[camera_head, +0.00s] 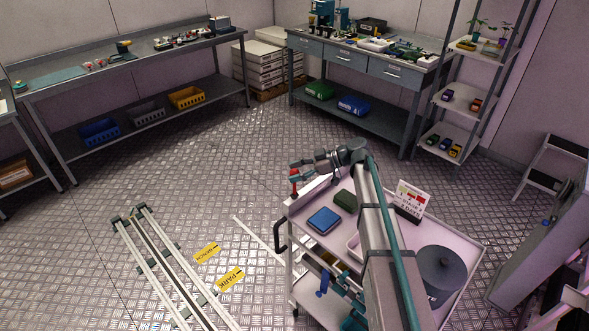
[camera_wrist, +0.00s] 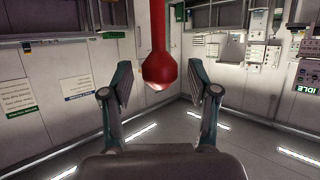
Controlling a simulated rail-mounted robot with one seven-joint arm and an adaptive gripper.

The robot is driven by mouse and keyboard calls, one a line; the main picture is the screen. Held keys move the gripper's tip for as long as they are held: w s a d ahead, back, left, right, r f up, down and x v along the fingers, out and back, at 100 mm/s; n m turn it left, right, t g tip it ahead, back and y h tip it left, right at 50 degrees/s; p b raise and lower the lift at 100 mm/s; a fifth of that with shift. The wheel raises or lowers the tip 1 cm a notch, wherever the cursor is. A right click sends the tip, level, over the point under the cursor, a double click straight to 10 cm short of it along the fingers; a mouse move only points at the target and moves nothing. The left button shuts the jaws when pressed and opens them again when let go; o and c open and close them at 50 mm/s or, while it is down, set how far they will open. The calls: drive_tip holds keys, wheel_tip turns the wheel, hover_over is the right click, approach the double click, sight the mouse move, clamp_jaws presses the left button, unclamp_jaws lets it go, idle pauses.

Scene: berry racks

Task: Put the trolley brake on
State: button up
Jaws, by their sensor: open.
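The white trolley (camera_head: 462,262) stands at the lower right in the head view. A red, round-ended lever (camera_head: 294,177) shows at its far left corner; I take it to be the brake lever. In the wrist view the red lever (camera_wrist: 158,66) comes down from the top edge, its rounded end between my two fingers. My gripper (camera_head: 297,171) is at that corner, reached over the trolley top. In the wrist view my gripper (camera_wrist: 160,82) is open, with a gap on both sides of the lever. My arm hides part of the trolley top.
The trolley carries a blue box (camera_head: 324,220), a green box (camera_head: 345,200), a sign (camera_head: 412,201) and a dark grey round container (camera_head: 441,270). A black handle (camera_head: 279,236) juts from its left side. Yellow floor labels (camera_head: 207,252) and rails (camera_head: 160,262) lie left. Open floor lies behind.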

drive_tip(key=shift+a+f, duration=0.15)
drive_tip(key=shift+a, duration=0.1)
clamp_jaws()
idle(0.3)
